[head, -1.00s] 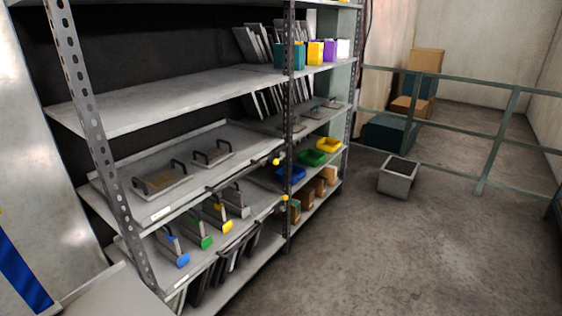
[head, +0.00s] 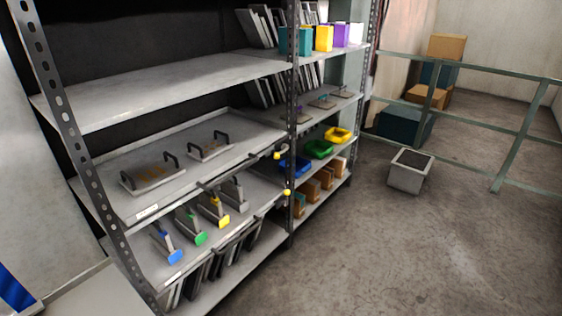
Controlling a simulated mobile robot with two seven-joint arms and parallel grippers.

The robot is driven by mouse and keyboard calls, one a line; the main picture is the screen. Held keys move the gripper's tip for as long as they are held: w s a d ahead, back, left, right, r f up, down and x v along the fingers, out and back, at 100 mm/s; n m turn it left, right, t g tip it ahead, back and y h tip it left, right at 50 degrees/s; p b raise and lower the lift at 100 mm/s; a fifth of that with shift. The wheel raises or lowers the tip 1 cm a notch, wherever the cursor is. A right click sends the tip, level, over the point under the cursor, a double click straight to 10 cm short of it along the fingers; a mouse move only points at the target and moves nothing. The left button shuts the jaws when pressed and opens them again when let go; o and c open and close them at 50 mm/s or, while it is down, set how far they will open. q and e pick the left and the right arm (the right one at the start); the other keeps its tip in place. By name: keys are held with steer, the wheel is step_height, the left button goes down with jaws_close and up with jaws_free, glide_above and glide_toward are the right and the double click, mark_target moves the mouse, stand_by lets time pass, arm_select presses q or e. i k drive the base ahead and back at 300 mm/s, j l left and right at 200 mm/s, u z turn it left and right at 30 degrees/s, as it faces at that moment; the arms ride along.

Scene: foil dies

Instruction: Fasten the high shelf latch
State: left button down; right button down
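Two yellow-knobbed latches sit at the right front of the shelf's pull-out trays, by the middle post. The upper latch (head: 278,155) is at the end of the higher tray (head: 240,128). The lower latch (head: 287,192) is at the end of the tray below. Both are small, and I cannot tell whether either is fastened. The higher tray holds two flat dies with black handles, a nearer one (head: 152,178) and a farther one (head: 210,148). Neither of my grippers is in the head view.
The lower tray carries tools with blue (head: 175,257), green (head: 201,239) and yellow (head: 223,220) ends. Colored bins (head: 318,149) stand on the right shelves. A grey box (head: 410,171) is on the floor before a green railing (head: 470,122).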

mark_target(281, 152)
steer(key=i+l+u, duration=0.1)
steer(key=i+l, duration=0.5)
steer(key=i+l+u, duration=0.15)
steer(key=l, duration=0.3)
steer(key=i+l+u, duration=0.1)
steer(key=i+l, duration=0.55)
steer(key=l, duration=0.15)
steer(key=i+l+u, duration=0.15)
steer(key=l, duration=0.25)
steer(key=i+l+u, duration=0.1)
steer(key=i+l, duration=0.45)
steer(key=l, duration=0.35)
steer(key=u, duration=0.05)
